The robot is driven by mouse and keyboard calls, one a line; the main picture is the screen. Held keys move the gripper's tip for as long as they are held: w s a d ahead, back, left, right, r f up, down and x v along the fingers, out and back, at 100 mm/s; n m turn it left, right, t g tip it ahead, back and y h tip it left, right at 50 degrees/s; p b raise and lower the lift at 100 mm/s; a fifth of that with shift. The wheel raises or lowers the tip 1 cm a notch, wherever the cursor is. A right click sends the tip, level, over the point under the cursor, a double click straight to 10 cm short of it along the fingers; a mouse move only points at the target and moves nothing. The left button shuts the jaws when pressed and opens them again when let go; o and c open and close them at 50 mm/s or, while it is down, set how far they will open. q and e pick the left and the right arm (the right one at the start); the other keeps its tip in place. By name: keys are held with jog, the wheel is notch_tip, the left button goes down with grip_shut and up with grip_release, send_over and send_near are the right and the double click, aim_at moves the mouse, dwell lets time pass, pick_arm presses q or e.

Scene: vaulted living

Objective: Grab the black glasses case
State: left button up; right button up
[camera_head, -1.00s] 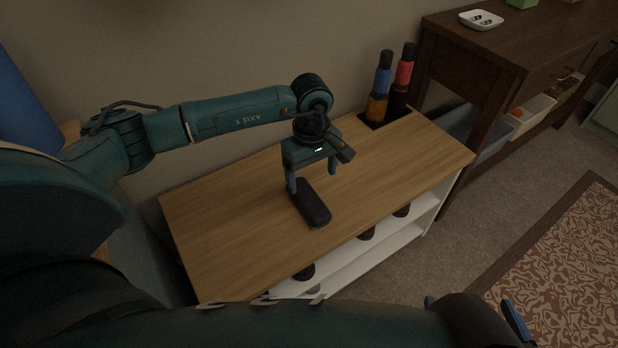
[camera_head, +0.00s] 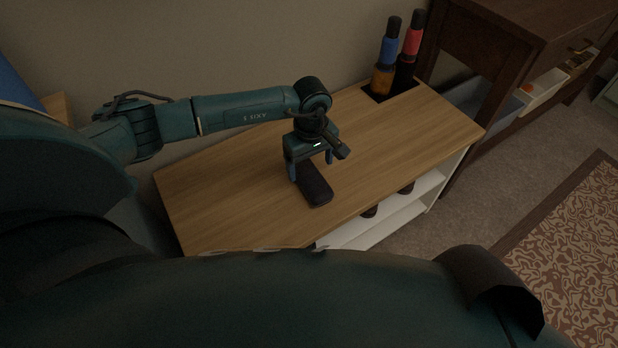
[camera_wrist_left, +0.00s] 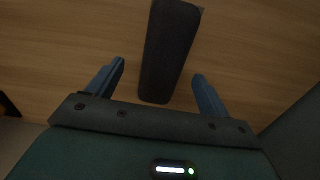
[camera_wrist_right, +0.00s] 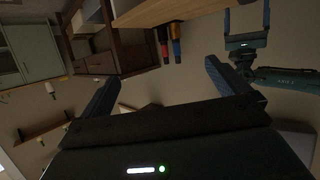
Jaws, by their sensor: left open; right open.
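The black glasses case (camera_head: 314,186) lies flat on the wooden top of a low shelf unit. In the left wrist view the case (camera_wrist_left: 168,50) is a long dark block with its near end between my two blue fingers, with gaps on both sides. My left gripper (camera_head: 310,172) is open, pointing down over the case's far end; in its wrist view the fingertips (camera_wrist_left: 158,72) are apart. My right gripper (camera_wrist_right: 160,72) shows in its own wrist view, open and empty, away from the case. In the head view its fingers are hidden.
The wooden top (camera_head: 230,205) is mostly clear around the case. Two bottles (camera_head: 397,55), blue-and-amber and red-and-black, stand in a dark recess at its back right corner. A dark wood console (camera_head: 500,50) stands to the right. A patterned rug (camera_head: 580,240) lies on the floor.

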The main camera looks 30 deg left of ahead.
pick_arm(q)
notch_tip(320, 180, down, 4)
jog(key=shift+s+a+f+b, duration=0.15)
jog(key=shift+f+b, duration=0.05)
jog(key=shift+b, duration=0.25)
jog(key=shift+r, duration=0.1)
jog(key=c, duration=1.1)
